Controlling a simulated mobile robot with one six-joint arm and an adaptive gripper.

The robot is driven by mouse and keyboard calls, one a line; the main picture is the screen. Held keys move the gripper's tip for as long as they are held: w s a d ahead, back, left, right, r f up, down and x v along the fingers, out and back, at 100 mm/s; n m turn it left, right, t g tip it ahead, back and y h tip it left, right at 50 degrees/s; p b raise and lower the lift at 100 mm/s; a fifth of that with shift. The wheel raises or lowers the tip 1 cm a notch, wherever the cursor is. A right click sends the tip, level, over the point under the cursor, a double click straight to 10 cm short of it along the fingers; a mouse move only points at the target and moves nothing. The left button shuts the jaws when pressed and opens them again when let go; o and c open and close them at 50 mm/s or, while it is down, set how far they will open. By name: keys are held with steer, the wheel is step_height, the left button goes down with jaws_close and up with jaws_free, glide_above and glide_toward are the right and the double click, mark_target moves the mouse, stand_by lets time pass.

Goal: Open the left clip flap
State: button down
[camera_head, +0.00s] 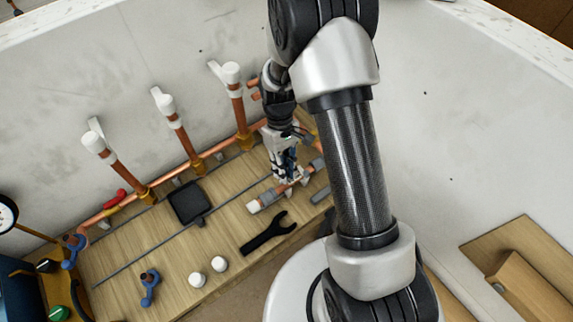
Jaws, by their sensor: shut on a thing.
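My gripper (289,182) points down over the right part of the wooden bench. It is shut at a short copper-coloured fitting (304,181) that lies between two grey pieces. The left grey piece (270,197) has a white cap at its lower left end. The right grey piece (318,165) sits just beside the fingers. I cannot tell which of these pieces is a clip flap, or whether a flap is open. The fingers hide part of the fitting, so the exact contact is unclear.
A black wrench (268,233) and two white caps (197,280) lie in front. A black tray (187,202) is further left. Copper risers with white valves (177,129) stand along the back wall. A blue-handled fitting (149,288) lies front left.

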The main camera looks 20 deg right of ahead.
steer(key=shift+w+a+g+h+p, duration=0.2)
steer(key=shift+w+g+p, duration=0.2)
steer(key=shift+g, duration=0.25)
steer(key=shift+w+a+g+h+p, duration=0.1)
steer(key=shift+w+g+h+p, duration=0.2)
steer(key=shift+g, duration=0.35)
steer(key=c, duration=1.5)
jaws_free()
steer(key=v, duration=1.2)
steer(key=shift+d, duration=0.15)
steer(key=shift+c, duration=0.2)
